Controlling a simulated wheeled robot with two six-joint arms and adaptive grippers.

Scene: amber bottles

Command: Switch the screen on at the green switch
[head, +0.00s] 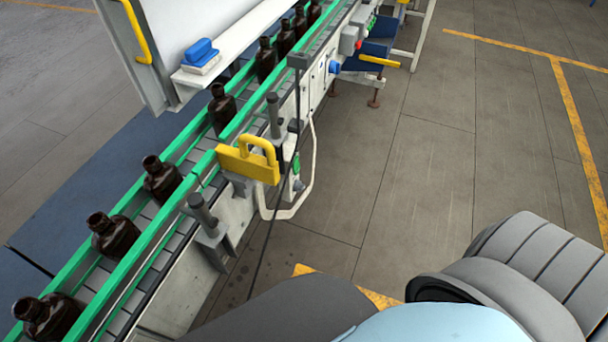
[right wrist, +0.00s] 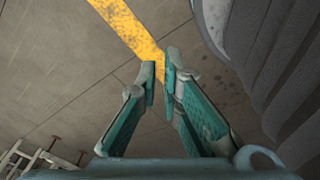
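In the head view a small green switch (head: 296,163) sits on the side of the conveyor, beside a yellow handle-shaped part (head: 250,158). Another small green part (head: 372,22) shows on the machine side farther back, near a red button (head: 358,45). I cannot tell which one the task means. No lit screen can be made out. My right gripper (right wrist: 161,80) shows only in the right wrist view, over bare floor and away from both green parts. Its fingers are close together with a narrow gap and nothing between them. My left gripper is not in view.
Several dark amber bottles (head: 162,178) stand on the conveyor between green rails (head: 150,240). A white panel (head: 195,30) with a yellow handle and a blue block (head: 199,51) stands behind it. A blue knob (head: 334,67) projects nearby. The floor to the right is clear, with yellow tape (head: 575,115).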

